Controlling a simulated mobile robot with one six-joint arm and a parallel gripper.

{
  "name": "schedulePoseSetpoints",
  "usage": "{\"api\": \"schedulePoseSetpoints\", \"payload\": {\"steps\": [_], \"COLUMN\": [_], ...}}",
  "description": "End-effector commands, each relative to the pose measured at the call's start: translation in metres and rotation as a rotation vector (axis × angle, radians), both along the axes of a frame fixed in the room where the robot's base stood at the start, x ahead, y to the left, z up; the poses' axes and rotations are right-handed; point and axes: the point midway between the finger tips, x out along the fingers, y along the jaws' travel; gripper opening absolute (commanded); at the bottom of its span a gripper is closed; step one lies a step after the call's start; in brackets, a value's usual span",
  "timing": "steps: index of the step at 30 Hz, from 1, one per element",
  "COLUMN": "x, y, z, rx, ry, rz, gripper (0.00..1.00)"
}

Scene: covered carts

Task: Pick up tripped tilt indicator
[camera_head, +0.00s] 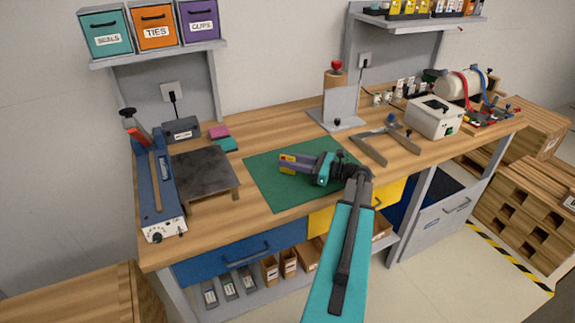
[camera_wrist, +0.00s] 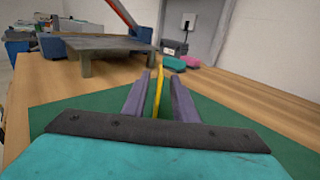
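The tilt indicator is a thin yellow piece (camera_wrist: 158,92), seen nearly edge-on between my fingers in the wrist view. It also shows in the head view as a small yellow card (camera_head: 287,171) with some red, at my fingertips over the green mat (camera_head: 262,182). My gripper (camera_wrist: 160,84) has two purple-grey fingers, one on each side of the yellow piece, with narrow gaps visible. It looks open around the piece. In the head view my gripper (camera_head: 288,163) lies low over the mat, pointing left. The fingers partly hide the indicator, and its markings cannot be read.
A dark metal stand (camera_head: 204,172) and a blue device (camera_head: 158,190) stand left of the mat. Pink and teal blocks (camera_head: 224,144) lie behind. A grey upright plate (camera_head: 338,108), a forked metal piece (camera_head: 384,142) and a light box (camera_head: 434,117) are at right.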

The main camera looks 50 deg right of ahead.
Motion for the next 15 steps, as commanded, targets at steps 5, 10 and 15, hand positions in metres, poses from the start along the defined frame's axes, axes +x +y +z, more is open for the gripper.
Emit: {"api": "schedulePoseSetpoints", "payload": {"steps": [5,10,15], "x": [0.016,0.034,0.042], "y": [0.008,0.016,0.020], "z": [0.005,0.004,0.003], "rx": [0.000,0.001,0.000], "ry": [-0.001,-0.001,0.000], "rz": [0.001,0.001,0.000], "gripper": [0.26,0.26,0.26]}}
